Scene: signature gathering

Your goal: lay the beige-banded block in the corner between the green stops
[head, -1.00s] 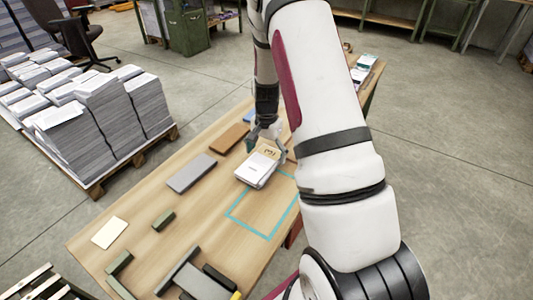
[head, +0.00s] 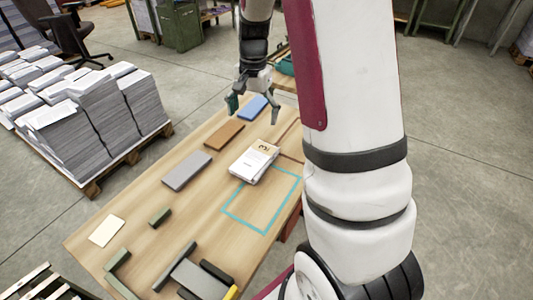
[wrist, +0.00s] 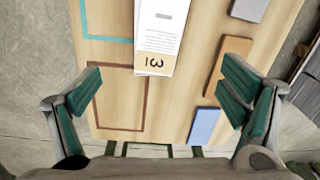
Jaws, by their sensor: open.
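The white block with a beige band (head: 254,162) lies flat on the wooden table, its near end at the edge of a teal outline. In the wrist view the block (wrist: 157,30) is at the top middle, its beige end with a dark mark nearest me. My gripper (head: 253,112) is open and empty above the table, beyond the block's beige end. Its two green fingers (wrist: 162,78) are spread wide in the wrist view.
Grey (head: 187,171), brown (head: 224,134) and blue (head: 252,107) slabs lie along the left side. A cream card (head: 107,230) lies near the green stops. A dark-walled grey fixture (head: 200,282) is at the near edge. The teal outline (head: 262,234) is mostly bare inside.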

